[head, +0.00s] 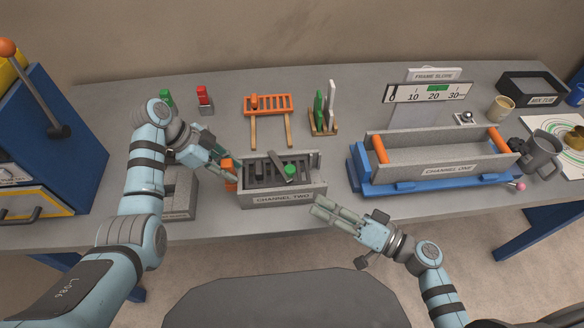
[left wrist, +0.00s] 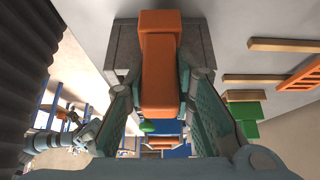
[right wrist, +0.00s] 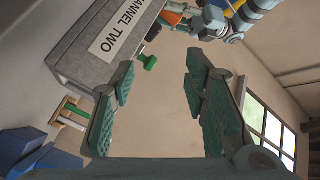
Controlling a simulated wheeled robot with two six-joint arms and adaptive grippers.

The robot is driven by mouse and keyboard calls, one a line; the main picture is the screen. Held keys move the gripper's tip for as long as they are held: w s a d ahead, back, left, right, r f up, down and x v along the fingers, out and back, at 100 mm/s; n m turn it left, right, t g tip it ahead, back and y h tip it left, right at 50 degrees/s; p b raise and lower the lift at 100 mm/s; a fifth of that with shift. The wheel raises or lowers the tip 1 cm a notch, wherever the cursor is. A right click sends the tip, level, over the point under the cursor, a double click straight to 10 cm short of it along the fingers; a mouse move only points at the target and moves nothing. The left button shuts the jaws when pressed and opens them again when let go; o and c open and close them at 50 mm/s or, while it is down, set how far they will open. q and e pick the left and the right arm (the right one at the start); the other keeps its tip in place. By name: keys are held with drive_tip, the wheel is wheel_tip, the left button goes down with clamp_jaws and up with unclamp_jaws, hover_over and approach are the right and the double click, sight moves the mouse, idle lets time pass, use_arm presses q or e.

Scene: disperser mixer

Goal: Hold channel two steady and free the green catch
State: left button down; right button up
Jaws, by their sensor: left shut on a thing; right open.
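Channel two (head: 262,198) is a grey open-topped trough with dark slats inside, near the front edge of the table. The green catch (head: 290,170) is a round green knob on a grey bar lying over the slats. It also shows as a green knob in the right wrist view (right wrist: 148,62), by the labelled trough (right wrist: 80,68). My left gripper (head: 231,171) is shut on the orange handle (left wrist: 160,65) at the trough's left end. My right gripper (head: 320,207) is open and empty, in front of the trough's right front corner, apart from the green catch.
Channel one (head: 400,165) sits in a blue frame to the right. An orange rack (head: 268,103) and a wooden stand (head: 323,127) with green and white pieces are behind. A grey block (head: 180,205) stands left of channel two. A mug (head: 542,153) is far right.

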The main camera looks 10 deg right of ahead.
sight(294, 172)
drive_tip(key=w+a+n, duration=0.2)
drive_tip(key=w+n, duration=0.1)
drive_tip(key=w+a+n+t, duration=0.1)
drive_tip(key=w+a+n, duration=0.2)
drive_tip(key=w, duration=0.1)
drive_tip(key=w+a+r+n+h, duration=0.1)
drive_tip(key=w+a+n, duration=0.1)
drive_tip(key=w+n, duration=0.1)
drive_tip(key=shift+w+a+n+t, duration=0.2)
drive_tip(key=shift+w+n+t, duration=0.1)
clamp_jaws()
